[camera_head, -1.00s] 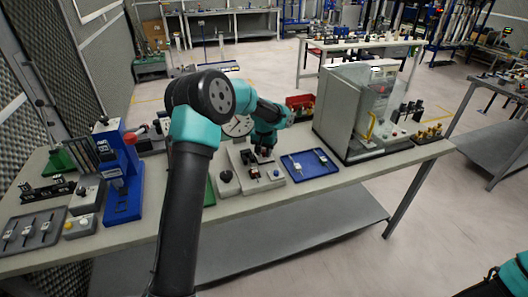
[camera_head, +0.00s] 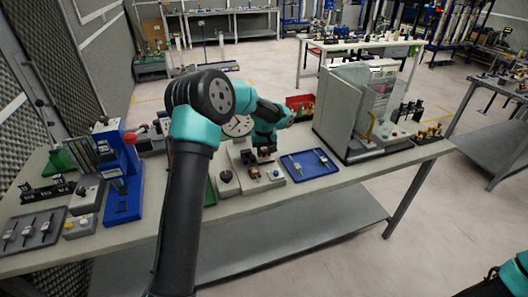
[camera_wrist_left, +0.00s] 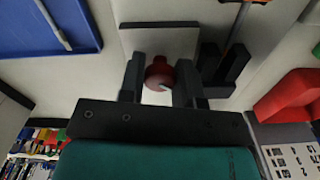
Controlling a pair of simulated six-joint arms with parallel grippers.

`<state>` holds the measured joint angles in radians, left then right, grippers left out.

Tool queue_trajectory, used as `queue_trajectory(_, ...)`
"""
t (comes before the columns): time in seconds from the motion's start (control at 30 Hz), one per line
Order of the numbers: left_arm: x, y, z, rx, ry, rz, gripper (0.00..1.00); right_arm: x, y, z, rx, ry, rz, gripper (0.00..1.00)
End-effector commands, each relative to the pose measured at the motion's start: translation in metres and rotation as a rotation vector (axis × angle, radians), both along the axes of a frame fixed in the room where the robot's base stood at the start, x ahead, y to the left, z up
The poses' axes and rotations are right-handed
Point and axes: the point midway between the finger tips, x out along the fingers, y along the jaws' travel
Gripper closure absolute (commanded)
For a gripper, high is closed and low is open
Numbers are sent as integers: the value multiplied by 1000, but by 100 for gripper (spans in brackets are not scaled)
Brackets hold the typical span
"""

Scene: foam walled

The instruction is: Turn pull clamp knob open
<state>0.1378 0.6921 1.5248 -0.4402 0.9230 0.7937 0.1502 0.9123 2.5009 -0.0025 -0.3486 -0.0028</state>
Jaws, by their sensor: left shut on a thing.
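The pull clamp's red round knob (camera_wrist_left: 160,74) shows between the two dark fingers of my left gripper (camera_wrist_left: 160,82) in the left wrist view. The fingers are shut on the knob from both sides. In the head view my left gripper (camera_head: 264,154) reaches down to the light grey clamp fixture (camera_head: 250,184) on the bench. The knob itself is mostly hidden by the gripper there. My right gripper is not in view; only part of the right arm shows at the lower right.
A blue tray (camera_head: 310,164) with a thin tool lies right of the fixture. A large grey machine (camera_head: 340,110) stands further right. A red bin (camera_head: 300,103) is behind. A blue press (camera_head: 122,170) and grey tray (camera_head: 32,231) stand at left.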

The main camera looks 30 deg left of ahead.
Motion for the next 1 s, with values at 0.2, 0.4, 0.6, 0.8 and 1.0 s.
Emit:
queue_trajectory(0.2, -1, 0, -1, -1, 3, 0, 93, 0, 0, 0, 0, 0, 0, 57)
queue_trajectory(0.4, -1, 0, -1, 0, 2, -1, 52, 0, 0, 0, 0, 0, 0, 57)
queue_trajectory(0.6, 0, 0, 0, -1, 1, -1, 43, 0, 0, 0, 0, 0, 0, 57)
queue_trajectory(0.8, 0, 0, 2, 0, 0, -1, 43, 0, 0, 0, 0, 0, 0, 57)
queue_trajectory(1.0, 0, 0, 20, 0, -2, -1, 43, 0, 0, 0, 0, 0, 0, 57)
